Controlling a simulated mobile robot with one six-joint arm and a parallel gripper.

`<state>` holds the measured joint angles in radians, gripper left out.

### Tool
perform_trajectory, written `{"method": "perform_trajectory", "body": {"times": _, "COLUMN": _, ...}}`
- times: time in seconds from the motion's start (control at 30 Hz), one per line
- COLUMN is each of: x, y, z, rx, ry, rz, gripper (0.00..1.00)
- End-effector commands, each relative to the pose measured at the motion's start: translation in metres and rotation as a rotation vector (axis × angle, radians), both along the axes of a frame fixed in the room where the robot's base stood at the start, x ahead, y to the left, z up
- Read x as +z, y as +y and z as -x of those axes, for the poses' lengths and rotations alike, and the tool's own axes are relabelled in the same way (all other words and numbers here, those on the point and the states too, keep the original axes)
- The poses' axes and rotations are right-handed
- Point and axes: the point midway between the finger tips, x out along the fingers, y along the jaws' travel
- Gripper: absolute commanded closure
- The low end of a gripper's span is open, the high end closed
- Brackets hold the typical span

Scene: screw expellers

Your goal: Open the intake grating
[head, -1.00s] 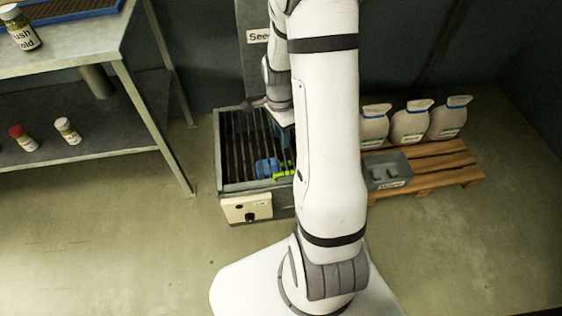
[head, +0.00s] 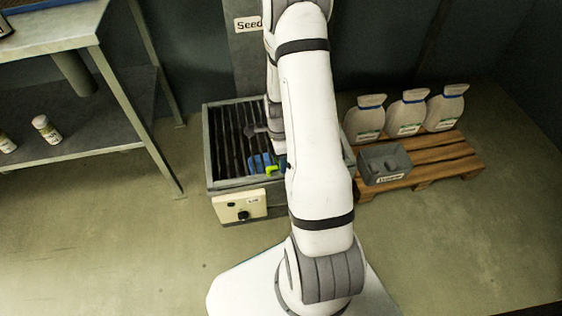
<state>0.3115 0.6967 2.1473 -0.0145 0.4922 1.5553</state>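The intake grating (head: 234,145) is a row of dark parallel bars across the top of a grey metal hopper box (head: 211,162). It lies level in the frame and looks shut. A small blue piece (head: 258,163) and a bright green piece (head: 272,170) show at its front right part; I cannot tell whether they belong to the grating, to my gripper or are loose. My arm's wrist hangs over the right side of the grating. My gripper's fingers cannot be made out, partly hidden by my own arm, and contact with the grating cannot be judged.
A cream control box with a black knob (head: 240,207) is on the hopper's front. A wooden pallet (head: 441,167) at right bears several white sacks (head: 408,113) and a grey bin (head: 385,165). A metal shelf table (head: 80,142) stands at left. The floor in front is open.

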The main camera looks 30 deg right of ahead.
Motion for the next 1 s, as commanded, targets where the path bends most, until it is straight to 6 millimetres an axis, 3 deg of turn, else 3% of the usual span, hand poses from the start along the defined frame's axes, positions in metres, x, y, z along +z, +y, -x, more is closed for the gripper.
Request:
{"method": "perform_trajectory", "body": {"times": 0.2, "x": 0.0001, "y": 0.0003, "z": 0.0000, "rx": 0.001, "ry": 0.000, "rz": 0.000, "gripper": 0.64}}
{"method": "perform_trajectory", "body": {"times": 0.63, "x": 0.0003, "y": 0.0008, "z": -0.0003, "rx": 0.003, "ry": 0.000, "rz": 0.000, "gripper": 0.99}}
{"method": "perform_trajectory", "body": {"times": 1.0, "x": 0.0004, "y": 0.0008, "z": -0.0007, "rx": 0.003, "ry": -0.001, "rz": 0.000, "gripper": 1.00}}
